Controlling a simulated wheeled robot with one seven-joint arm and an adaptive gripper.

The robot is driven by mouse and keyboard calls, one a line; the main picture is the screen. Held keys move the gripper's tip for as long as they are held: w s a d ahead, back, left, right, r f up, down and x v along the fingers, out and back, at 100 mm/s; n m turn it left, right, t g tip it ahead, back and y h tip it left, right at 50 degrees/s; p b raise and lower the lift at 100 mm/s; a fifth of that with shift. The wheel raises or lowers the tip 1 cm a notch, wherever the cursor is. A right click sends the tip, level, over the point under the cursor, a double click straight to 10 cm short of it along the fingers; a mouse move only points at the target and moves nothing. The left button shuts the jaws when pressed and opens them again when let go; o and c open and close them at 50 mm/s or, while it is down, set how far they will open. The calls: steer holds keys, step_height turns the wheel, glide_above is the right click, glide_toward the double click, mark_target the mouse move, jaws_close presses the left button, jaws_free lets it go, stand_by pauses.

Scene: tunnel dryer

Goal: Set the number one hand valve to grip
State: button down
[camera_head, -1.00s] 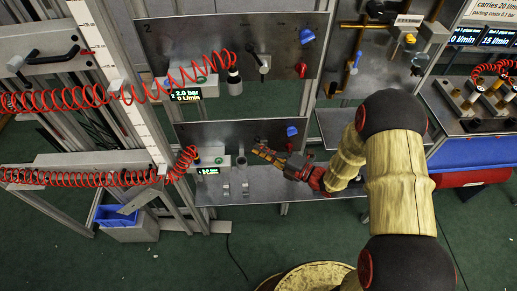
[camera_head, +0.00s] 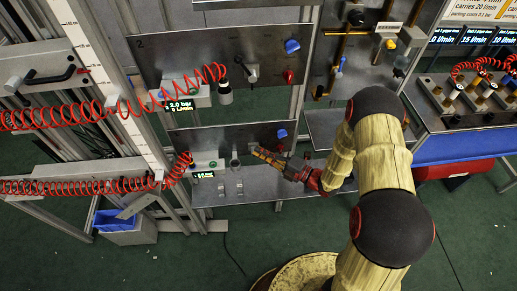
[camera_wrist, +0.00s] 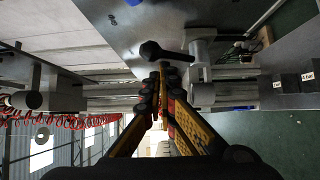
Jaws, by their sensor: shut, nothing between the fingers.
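The lower panel (camera_head: 222,134), under the one marked 2, carries a hand valve that my gripper mostly hides in the head view. In the wrist view the valve's black lever (camera_wrist: 165,51) reaches left from a grey hub (camera_wrist: 201,47) and ends in a rounded knob. My gripper (camera_head: 257,152) is at the lower panel, shut and empty. In the wrist view its fingertips (camera_wrist: 161,70) are together just below the lever; I cannot tell whether they touch it. The lever's position marks are not readable.
A blue knob (camera_head: 282,133) sits right of my gripper on the lower panel. A lit display (camera_head: 203,174) and a coiled red hose (camera_head: 180,168) are to its left. The upper panel (camera_head: 160,58) has a similar lever (camera_head: 252,72). Green floor lies open in front.

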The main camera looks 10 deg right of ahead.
steer(key=shift+d+f+p, duration=0.15)
steer(key=shift+d+p, duration=0.15)
steer(key=shift+s, duration=0.1)
stand_by(0.5)
